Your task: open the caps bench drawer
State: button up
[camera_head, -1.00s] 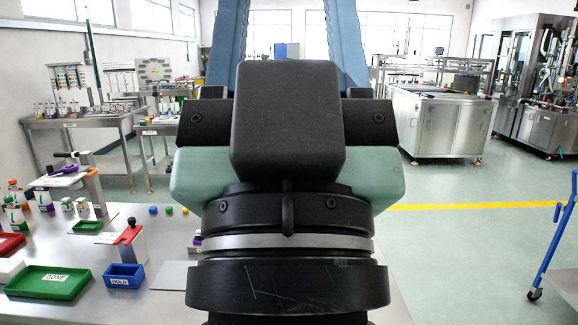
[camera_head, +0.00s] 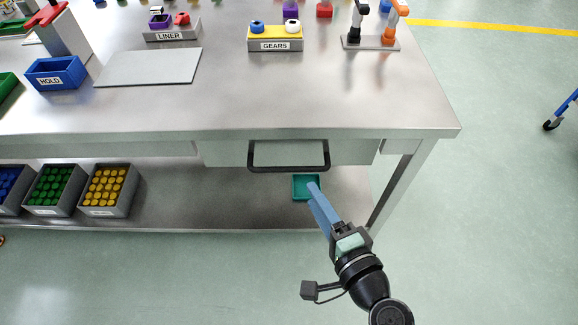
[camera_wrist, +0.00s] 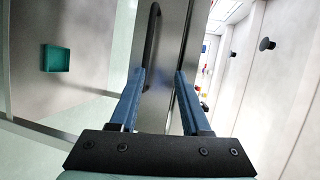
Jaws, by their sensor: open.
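The caps bench drawer (camera_head: 225,153) is a grey metal front under the right part of the bench top, and it looks shut. Its black bar handle (camera_head: 289,168) runs along the front; in the wrist view the handle (camera_wrist: 152,32) shows beyond the fingertips, nearer the left finger. My gripper (camera_head: 313,188) is in front of the bench, a little below and toward the right end of the handle in the head view. In the wrist view my gripper (camera_wrist: 160,76) has its two blue fingers apart, with nothing held. It appears apart from the handle.
The bench top (camera_head: 290,95) carries a gears holder (camera_head: 275,45), a liner holder (camera_head: 172,35) and a blue bin (camera_head: 55,74). On the lower shelf (camera_head: 220,198) stand a teal tray (camera_head: 306,188) and grey bins of caps (camera_head: 109,190). The floor in front is clear.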

aim_at(289, 168)
jog(key=shift+m, duration=0.4)
jog(key=x, duration=0.4)
jog(key=f+b+x, duration=0.1)
jog(key=x, duration=0.3)
jog(key=f+b+x, duration=0.1)
jog(key=x, duration=0.3)
jog(key=shift+a+f, duration=0.2)
jog(key=shift+f, duration=0.05)
jog(key=shift+c, duration=0.3)
grip_shut()
dwell(0.5)
